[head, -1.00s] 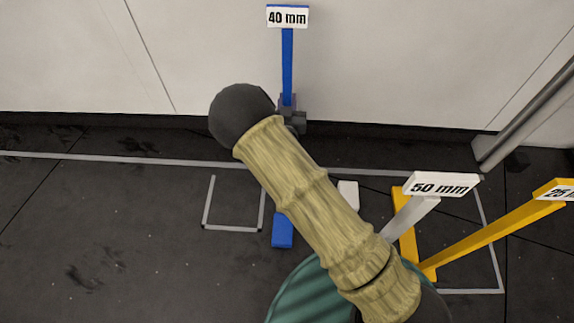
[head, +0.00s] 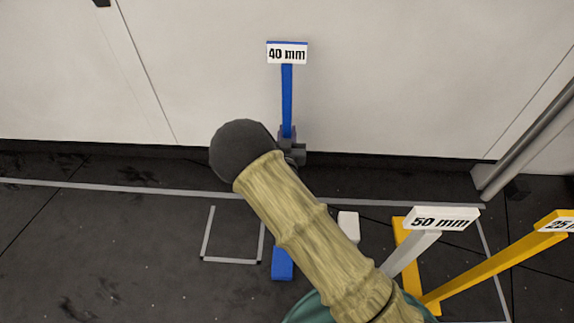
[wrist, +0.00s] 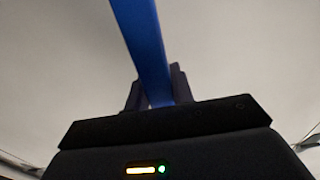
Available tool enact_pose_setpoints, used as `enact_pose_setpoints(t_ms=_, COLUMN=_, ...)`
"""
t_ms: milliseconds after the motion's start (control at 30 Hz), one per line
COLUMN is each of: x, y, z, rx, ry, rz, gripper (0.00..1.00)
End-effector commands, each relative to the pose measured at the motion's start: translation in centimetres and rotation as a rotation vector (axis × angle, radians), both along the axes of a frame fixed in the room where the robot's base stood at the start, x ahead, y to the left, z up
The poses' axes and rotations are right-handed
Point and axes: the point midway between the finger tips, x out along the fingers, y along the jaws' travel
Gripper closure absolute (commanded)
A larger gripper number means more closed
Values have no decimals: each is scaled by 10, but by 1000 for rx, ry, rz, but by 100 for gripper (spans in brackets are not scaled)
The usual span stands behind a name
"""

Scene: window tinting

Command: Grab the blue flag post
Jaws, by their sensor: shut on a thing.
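The blue flag post (head: 287,95) stands upright in the head view, with a white "40 mm" sign (head: 287,53) on top. Its blue foot (head: 282,264) shows on the floor, left of my arm. My gripper (head: 289,140) is shut on the post below the sign, partly hidden behind my arm. In the wrist view, the blue post (wrist: 143,40) runs up between the two dark fingers of my gripper (wrist: 157,88). The lower part of the post is hidden by my arm.
A white post marked "50 mm" (head: 441,218) and a yellow post marked "25" (head: 500,263) stand at the lower right. A pale wall (head: 400,90) is behind, with a grey pipe (head: 530,140) at right. The dark floor (head: 120,250) at left is clear, with a grey-outlined square.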

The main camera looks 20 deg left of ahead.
Motion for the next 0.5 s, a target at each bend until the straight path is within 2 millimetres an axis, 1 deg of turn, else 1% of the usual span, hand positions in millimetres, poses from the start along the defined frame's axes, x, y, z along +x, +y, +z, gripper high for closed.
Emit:
enact_pose_setpoints(t_ms=167, x=1, y=0, z=14, rx=3, ry=-3, rz=0, gripper=100)
enact_pose_setpoints(t_ms=267, x=1, y=0, z=27, rx=4, ry=-4, rz=-1, gripper=100)
enact_pose_setpoints(t_ms=500, x=1, y=0, z=69, rx=4, ry=-4, rz=-1, gripper=100)
